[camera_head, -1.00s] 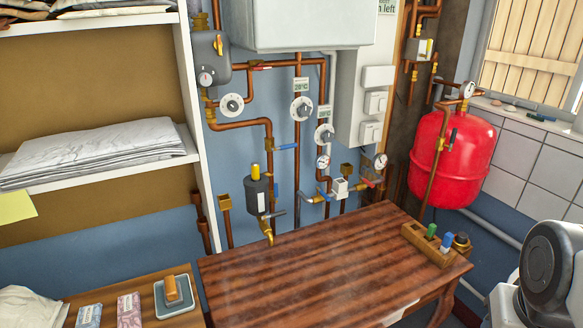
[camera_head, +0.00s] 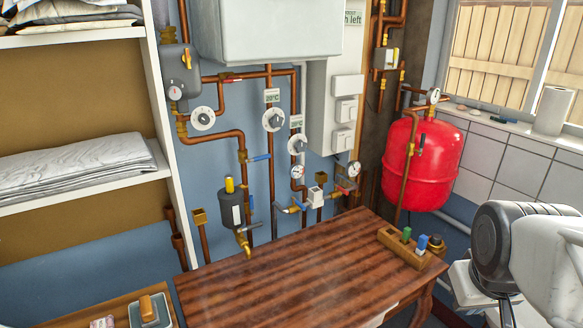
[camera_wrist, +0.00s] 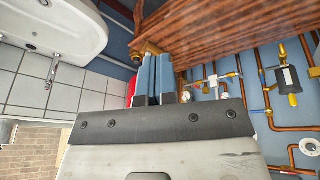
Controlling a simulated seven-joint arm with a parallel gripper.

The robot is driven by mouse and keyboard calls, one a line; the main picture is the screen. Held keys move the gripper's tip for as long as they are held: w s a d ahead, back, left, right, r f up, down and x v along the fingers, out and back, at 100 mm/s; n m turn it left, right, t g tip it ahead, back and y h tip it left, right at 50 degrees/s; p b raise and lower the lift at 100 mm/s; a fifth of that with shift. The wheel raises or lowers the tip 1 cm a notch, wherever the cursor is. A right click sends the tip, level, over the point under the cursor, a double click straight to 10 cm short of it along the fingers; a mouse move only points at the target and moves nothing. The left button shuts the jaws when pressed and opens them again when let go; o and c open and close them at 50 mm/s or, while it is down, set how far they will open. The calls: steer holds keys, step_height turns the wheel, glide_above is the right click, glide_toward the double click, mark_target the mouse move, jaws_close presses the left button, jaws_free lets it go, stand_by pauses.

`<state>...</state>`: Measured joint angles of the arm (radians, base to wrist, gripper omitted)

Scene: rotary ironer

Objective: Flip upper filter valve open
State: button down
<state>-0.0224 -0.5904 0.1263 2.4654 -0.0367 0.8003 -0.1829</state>
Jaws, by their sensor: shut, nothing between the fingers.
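The filter (camera_head: 232,208) is a dark cylinder with a yellow cap, on the copper pipes of the blue wall behind the wooden table. The upper valve (camera_head: 260,157) has a blue lever pointing sideways to the right, across the vertical pipe above the filter. A lower valve with a grey lever (camera_head: 250,227) sits under the filter. In the wrist view the filter (camera_wrist: 289,78) appears inverted at the right. My gripper (camera_wrist: 155,80) is shut and empty, well apart from the filter and its valves. In the head view its fingers are not visible.
The wooden table (camera_head: 290,255) stands below the pipes, with a small wooden holder (camera_head: 404,248) at its right end. A red tank (camera_head: 422,160) is at the right, shelves (camera_head: 80,215) at the left. A white sink (camera_wrist: 60,25) shows in the wrist view.

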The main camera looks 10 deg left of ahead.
steer(key=w+a+n+t+y, duration=0.1)
steer(key=w+a+n+t, duration=0.2)
steer(key=w+a+n, duration=0.55)
steer(key=w+a+n+t+y, duration=0.15)
steer(key=w+n, duration=0.35)
steer(key=w, duration=0.9)
steer(key=w+a+n+t+y, duration=0.1)
steer(key=w+a+n+t, duration=0.2)
steer(key=w+a+n, duration=0.6)
steer(key=w+a+f+n+t+y, duration=0.1)
steer(key=w+a+f+n+y, duration=0.2)
steer(key=a+n, duration=0.3)
steer(key=w+a+f+n+y, duration=0.4)
steer(key=a+n, duration=0.3)
steer(key=a, duration=0.2)
steer(key=w+a+f+n+t+y, duration=0.1)
steer(key=w+a+f+n+y, duration=0.3)
steer(key=a+n, duration=0.3)
steer(key=shift+w+a+f+t, duration=0.25)
steer(key=shift+a+f+t, duration=0.1)
steer(key=shift+a+f, duration=0.5)
steer(key=shift+w, duration=0.1)
